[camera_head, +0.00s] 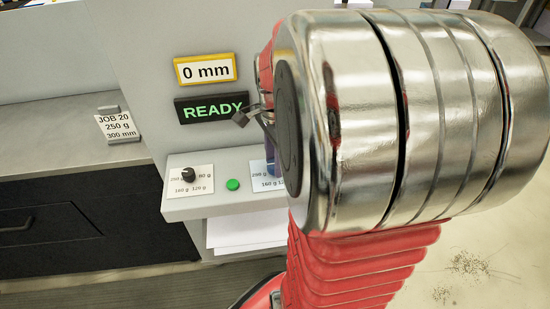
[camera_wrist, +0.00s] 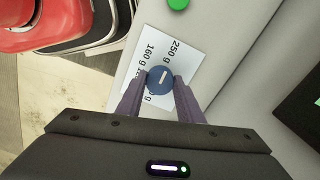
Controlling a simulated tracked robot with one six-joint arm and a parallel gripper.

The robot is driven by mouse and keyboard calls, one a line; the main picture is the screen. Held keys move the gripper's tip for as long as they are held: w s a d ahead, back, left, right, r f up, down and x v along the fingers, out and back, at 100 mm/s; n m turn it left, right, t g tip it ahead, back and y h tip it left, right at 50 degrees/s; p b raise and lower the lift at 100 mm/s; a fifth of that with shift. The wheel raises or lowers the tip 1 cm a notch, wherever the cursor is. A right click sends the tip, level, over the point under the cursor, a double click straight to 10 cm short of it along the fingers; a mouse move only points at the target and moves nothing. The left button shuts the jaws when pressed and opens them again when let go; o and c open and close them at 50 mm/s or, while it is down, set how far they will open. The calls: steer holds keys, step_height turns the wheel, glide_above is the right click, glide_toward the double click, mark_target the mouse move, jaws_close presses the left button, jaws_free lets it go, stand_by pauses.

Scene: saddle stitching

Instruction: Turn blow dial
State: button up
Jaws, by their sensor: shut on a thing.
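In the wrist view a round blue dial (camera_wrist: 160,80) with a white pointer line sits on a white scale plate (camera_wrist: 186,45). "250 g" and "160 g" are readable there; other marks are partly hidden. My gripper (camera_wrist: 160,84) is shut on the dial, one finger on each side. The pointer line runs nearly along the picture's vertical; which end points cannot be told. In the head view, the left part of this plate (camera_head: 258,175) shows, and my arm covers the rest. Whether this is the blow dial cannot be read.
A second plate with a black knob (camera_head: 188,174) and a green button (camera_head: 232,184) lie left of the held dial. A "READY" display (camera_head: 211,108) and a "0 mm" display (camera_head: 206,70) are above. A card (camera_head: 117,126) reads "JOB 20, 250 g, 300 mm".

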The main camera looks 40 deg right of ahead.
steer(key=shift+s+d, duration=0.1)
steer(key=shift+s, duration=0.05)
steer(key=o, duration=1.1)
steer(key=shift+c, duration=0.2)
steer(key=shift+r, duration=0.15)
step_height(320, 180, up, 14)
steer(key=shift+f, duration=0.25)
